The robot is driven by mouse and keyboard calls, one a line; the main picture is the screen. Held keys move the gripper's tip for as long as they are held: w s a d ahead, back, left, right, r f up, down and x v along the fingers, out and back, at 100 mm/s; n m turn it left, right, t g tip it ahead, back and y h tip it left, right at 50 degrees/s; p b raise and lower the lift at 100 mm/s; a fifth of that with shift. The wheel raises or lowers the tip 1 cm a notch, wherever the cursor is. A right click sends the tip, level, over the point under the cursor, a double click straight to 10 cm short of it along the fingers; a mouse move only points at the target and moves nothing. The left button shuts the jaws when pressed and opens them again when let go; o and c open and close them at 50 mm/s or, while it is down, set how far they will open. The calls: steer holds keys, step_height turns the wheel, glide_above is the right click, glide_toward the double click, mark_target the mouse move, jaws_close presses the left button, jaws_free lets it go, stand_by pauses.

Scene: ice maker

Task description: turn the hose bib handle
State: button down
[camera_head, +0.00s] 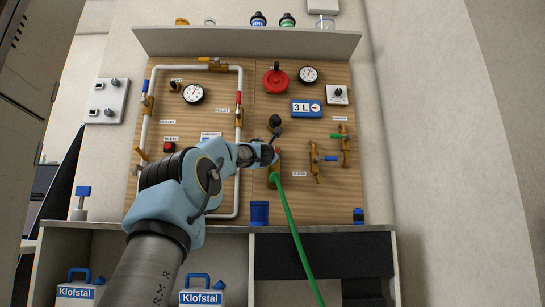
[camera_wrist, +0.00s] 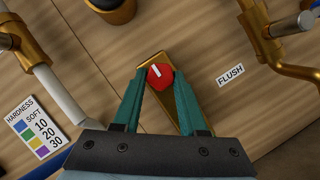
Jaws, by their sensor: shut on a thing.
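The hose bib handle is a small red knob (camera_wrist: 161,73) with a white mark, on a brass body (camera_wrist: 165,108) in the wrist view. My gripper (camera_wrist: 158,80) has its two teal fingers closed on either side of the knob. In the head view my gripper (camera_head: 268,154) is at the brass hose bib (camera_head: 273,178), in the middle of the wooden panel. The arm hides part of the bib there, and the handle is small and only partly clear. A green hose (camera_head: 292,230) runs down from the bib.
The wooden panel (camera_head: 265,210) carries white pipes, gauges, a red wheel (camera_head: 276,80) and brass valves (camera_head: 315,163) on the right. A FLUSH label (camera_wrist: 230,75) is right of the bib. A blue cup (camera_head: 260,213) stands on the ledge below.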

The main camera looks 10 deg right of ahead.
stand_by(0.4)
steer(key=shift+c, duration=2.2)
jaws_free()
steer(key=shift+s, duration=0.1)
steer(key=b+v, duration=0.8)
steer(key=v, duration=0.2)
steer(key=shift+s, duration=0.25)
steer(key=shift+a, duration=0.1)
